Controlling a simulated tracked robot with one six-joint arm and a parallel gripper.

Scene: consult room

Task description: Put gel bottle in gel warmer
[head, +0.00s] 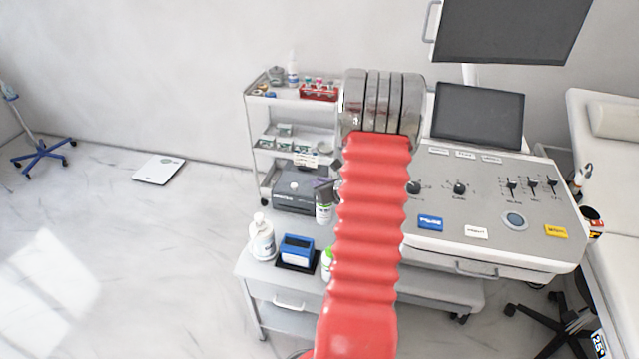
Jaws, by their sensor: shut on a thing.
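A small bottle (323,213) with a white body, green marking and dark upper part shows just left of my red arm in the head view. I take it for the gel bottle. My gripper (325,186) is mostly hidden behind the arm; only a dark purple part shows, at the top of this bottle. It is shut on the bottle. A dark grey box-shaped device (292,197) stands just behind and left of the bottle; it may be the gel warmer, but its opening cannot be made out.
A white pump bottle (262,240), a blue box (297,250) on a black tray and a partly hidden white-green bottle (327,266) stand on the cart's left side. The control console (480,205) is right of my arm. A shelf trolley (257,130) stands behind.

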